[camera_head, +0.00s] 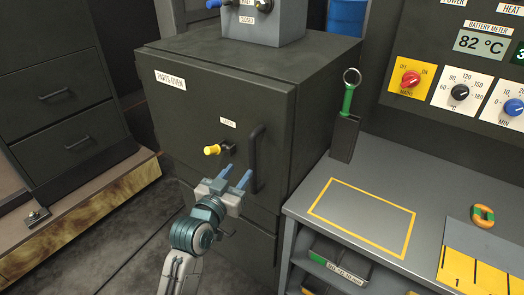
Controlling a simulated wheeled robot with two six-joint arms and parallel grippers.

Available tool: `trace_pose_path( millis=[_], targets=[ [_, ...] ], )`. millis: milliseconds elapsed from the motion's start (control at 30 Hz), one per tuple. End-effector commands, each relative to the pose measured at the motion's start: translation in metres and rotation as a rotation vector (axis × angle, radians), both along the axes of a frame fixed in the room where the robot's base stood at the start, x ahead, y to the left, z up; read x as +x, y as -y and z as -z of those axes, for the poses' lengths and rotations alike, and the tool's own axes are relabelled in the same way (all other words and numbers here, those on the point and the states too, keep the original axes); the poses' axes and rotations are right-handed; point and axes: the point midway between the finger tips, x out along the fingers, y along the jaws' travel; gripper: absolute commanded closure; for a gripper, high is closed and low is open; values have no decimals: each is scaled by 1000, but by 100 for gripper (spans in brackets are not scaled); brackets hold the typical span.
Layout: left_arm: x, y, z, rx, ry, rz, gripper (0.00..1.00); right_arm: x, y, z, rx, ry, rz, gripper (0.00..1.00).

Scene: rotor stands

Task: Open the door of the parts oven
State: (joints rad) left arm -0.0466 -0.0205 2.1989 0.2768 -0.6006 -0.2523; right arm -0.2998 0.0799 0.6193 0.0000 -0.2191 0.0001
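The parts oven (190,110) is a dark box left of the middle, with a white "PARTS OVEN" label. Its front door looks closed. On the door are a yellow-knobbed latch lever (213,149), pointing left under a small label, and a dark vertical bar handle (256,160) to its right. My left gripper (234,176) is in front of the door, below the latch and just left of the handle. Its two blue fingers are apart with nothing visible between them. I cannot tell how far the fingertips are from the door. My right gripper is not in view.
A grey bench (340,200) with a yellow outlined rectangle stands to the right. A green-handled tool (347,108) is at its back. A control panel (460,85) with dials reads 82 °C. A grey box (262,25) sits on the oven. Dark drawers (60,97) stand left.

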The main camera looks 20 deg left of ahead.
Motion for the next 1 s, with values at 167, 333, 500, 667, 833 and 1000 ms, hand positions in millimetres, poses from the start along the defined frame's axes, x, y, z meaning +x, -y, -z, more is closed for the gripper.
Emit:
trace_pose_path(
  millis=[167, 333, 500, 667, 833, 1000],
  targets=[
    [34, 5, -3, -2, -1, 0, 61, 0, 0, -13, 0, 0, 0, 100],
    [65, 10, -3, -2, -1, 0, 61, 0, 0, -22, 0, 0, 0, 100],
    [86, 13, -1, -1, -2, 0, 61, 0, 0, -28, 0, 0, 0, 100],
    [95, 15, 0, -1, -2, -1, 61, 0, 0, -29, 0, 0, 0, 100],
    [95, 15, 1, -1, -2, -1, 61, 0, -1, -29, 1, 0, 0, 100],
    [95, 15, 1, -1, -2, -1, 77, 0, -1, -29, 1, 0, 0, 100]
  ],
)
